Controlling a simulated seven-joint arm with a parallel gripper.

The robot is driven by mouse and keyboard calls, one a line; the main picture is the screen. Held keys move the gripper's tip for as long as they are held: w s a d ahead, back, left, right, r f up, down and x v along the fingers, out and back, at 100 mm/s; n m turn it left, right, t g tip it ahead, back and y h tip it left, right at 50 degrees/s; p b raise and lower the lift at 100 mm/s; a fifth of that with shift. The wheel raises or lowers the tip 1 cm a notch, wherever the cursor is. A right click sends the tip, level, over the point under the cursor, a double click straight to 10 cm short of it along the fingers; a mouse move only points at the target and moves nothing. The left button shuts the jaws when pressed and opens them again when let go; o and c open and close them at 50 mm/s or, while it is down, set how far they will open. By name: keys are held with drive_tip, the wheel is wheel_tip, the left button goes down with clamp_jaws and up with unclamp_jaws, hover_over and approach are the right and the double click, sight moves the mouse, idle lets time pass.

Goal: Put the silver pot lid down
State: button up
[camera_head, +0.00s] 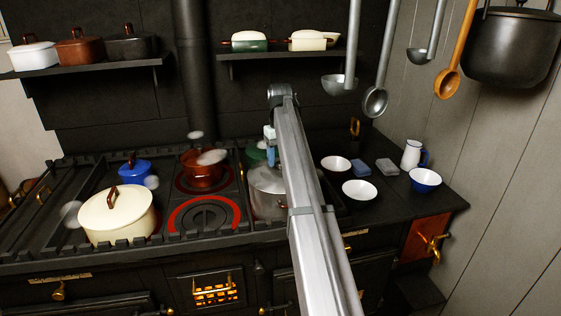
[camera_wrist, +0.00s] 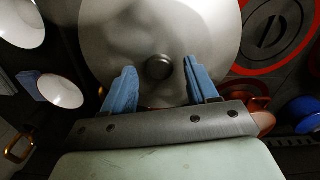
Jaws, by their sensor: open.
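The silver pot lid (camera_wrist: 215,35) is a round, pale grey disc with a dark knob (camera_wrist: 158,67) at its middle, filling the top centre of the wrist view. My gripper (camera_wrist: 160,64) has its two blue fingers apart, one on either side of the knob, with gaps to it in the picture. Whether the fingertips are level with the knob or above it, I cannot tell. In the head view a silver pot (camera_head: 266,204) stands on the stove right of the glowing ring, partly hidden by my arm. My gripper (camera_head: 269,139) shows only as a bit of blue there; the lid's seat is mostly hidden.
A cream pot (camera_head: 118,216), a blue pot (camera_head: 135,172) and a copper pot (camera_head: 203,170) stand on the stove to the left. A red-glowing ring (camera_head: 205,215) is bare. White bowls (camera_head: 359,190) and a jug (camera_head: 413,153) stand right. Ladles (camera_head: 375,101) hang above.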

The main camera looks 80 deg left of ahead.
wheel_tip(320, 180, up, 11)
drive_tip(key=shift+o, duration=0.4)
drive_tip(key=shift+s+r, duration=0.1)
drive_tip(key=shift+r, duration=0.4)
